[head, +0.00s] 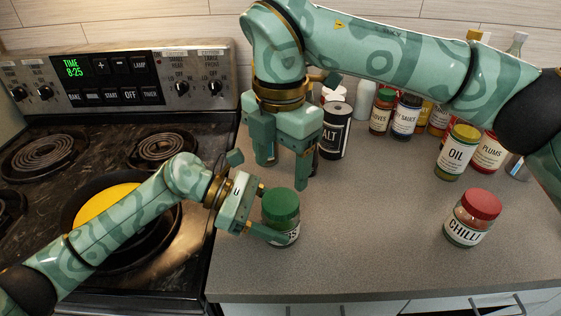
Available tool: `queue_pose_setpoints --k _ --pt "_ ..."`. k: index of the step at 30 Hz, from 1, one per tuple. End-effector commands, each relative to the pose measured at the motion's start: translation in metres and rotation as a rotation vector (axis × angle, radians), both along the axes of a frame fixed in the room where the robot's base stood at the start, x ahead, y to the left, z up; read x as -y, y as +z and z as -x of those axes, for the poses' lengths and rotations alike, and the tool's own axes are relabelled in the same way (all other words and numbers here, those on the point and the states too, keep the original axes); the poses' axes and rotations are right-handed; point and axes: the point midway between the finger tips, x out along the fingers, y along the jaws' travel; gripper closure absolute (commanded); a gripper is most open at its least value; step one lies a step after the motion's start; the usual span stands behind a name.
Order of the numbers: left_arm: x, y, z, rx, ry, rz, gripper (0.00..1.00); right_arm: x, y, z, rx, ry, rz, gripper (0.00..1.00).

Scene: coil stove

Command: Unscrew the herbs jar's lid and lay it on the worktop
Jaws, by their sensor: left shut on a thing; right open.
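The herbs jar (291,238) stands upright on the grey worktop (370,235), near its left edge by the stove. Its green lid (280,204) is on top of it. The label is partly hidden; only its last letters show. My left gripper (268,222) comes in from the left and is shut on the jar's body below the lid; its far finger is mostly hidden. My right gripper (284,172) points down, open and empty, above and behind the lid, apart from it in the picture.
A red-lidded chilli jar (466,218) stands on the right. An oil jar (456,153), a plums jar (487,153), a salt tin (333,130) and several other jars stand at the back. The stove, with a pan (77,196) holding something yellow, is left. The worktop's middle is clear.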

Motion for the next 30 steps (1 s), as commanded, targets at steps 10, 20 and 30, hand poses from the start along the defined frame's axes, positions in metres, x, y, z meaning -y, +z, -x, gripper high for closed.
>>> queue_pose_setpoints --k 10,20,30 --pt "-0.001 -0.001 -0.001 0.001 0.003 -0.003 1.00 0.001 -0.054 0.001 -0.005 -0.022 0.001 0.32" --pt "-0.001 -0.001 -0.001 0.001 0.004 -0.003 1.00 0.001 -0.077 0.000 -0.001 -0.020 0.001 0.32" --pt "-0.001 -0.001 -0.001 0.001 0.004 -0.003 1.00 0.001 -0.076 0.000 -0.001 -0.020 0.001 0.68"
